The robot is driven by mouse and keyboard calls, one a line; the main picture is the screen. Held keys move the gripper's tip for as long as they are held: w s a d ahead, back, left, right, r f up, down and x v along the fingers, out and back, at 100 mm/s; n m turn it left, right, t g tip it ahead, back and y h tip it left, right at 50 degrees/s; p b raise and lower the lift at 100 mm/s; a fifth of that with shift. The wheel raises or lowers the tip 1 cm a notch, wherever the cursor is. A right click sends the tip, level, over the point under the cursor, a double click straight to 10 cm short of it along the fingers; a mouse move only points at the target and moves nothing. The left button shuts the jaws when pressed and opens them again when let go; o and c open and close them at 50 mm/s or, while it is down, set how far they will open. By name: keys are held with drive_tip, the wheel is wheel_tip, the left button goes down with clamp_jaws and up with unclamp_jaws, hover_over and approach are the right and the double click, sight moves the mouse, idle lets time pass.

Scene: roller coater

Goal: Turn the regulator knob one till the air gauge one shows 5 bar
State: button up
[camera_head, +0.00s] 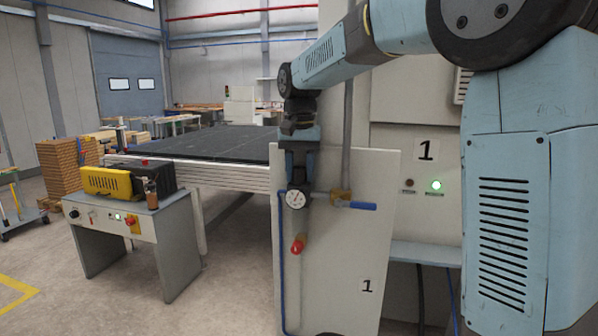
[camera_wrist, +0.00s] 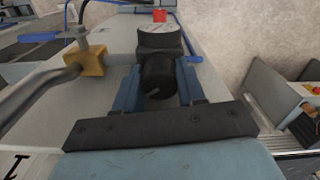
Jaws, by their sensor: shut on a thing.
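The air gauge one (camera_head: 296,198) is a round white dial on the front of the panel marked 1, below my gripper. Its needle and numbers are too small to read. The gauge face also shows, steeply foreshortened, in the wrist view (camera_wrist: 160,28). The regulator knob one (camera_wrist: 158,76) is a black ridged cylinder just above the gauge, with a light mark on its end. My gripper (camera_head: 298,172) points down from above. Its two blue fingers stand on either side of the knob and are shut on it. In the head view the fingers mostly hide the knob.
A brass valve with a blue lever (camera_head: 362,206) sits right of the gauge, close to my gripper. A red-tipped valve (camera_head: 299,243) is below it. A grey pipe (camera_head: 347,130) rises beside my gripper. A bench with a yellow and black machine (camera_head: 108,182) stands left.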

sight(300, 167)
drive_tip(key=shift+n, duration=0.7)
drive_tip(key=o, duration=1.1)
drive_tip(key=shift+c, duration=0.2)
wheel_tip(300, 167, up, 14)
drive_tip(key=shift+f, duration=0.15)
